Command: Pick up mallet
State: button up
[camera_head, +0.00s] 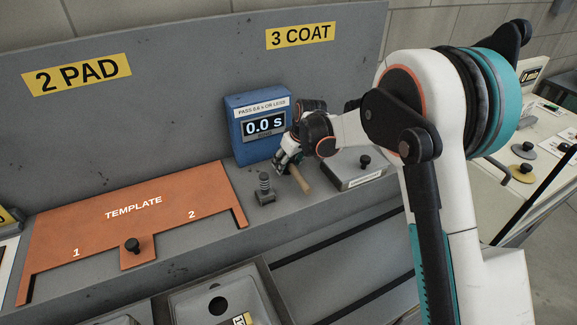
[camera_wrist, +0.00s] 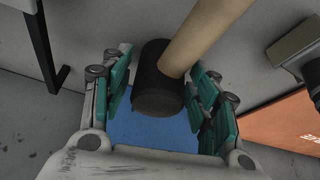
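The mallet has a black head and a pale wooden handle. In the head view its handle (camera_head: 300,178) shows on the grey bench in front of the blue timer, slanting down to the right; the head is largely hidden by my gripper. My gripper (camera_head: 286,160) is at the mallet's upper end. In the wrist view the mallet head (camera_wrist: 158,80) sits between the teal finger pads of my gripper (camera_wrist: 162,65), with the handle running to the top right. The fingers look open around the head, with narrow gaps; contact is hard to tell.
The blue timer (camera_head: 258,127) stands close behind my gripper. A bolt-like post (camera_head: 265,188) is just left of the handle, and a grey box with a black knob (camera_head: 355,173) is to the right. The orange template (camera_head: 135,215) lies further left.

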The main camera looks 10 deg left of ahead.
jog(key=c, duration=0.8)
jog(key=shift+r, duration=0.1)
jog(key=shift+c, duration=0.2)
notch_tip(320, 180, up, 20)
jog(key=p, duration=0.3)
jog(key=o, duration=0.8)
jog(key=c, duration=0.4)
jog(key=shift+c, duration=0.2)
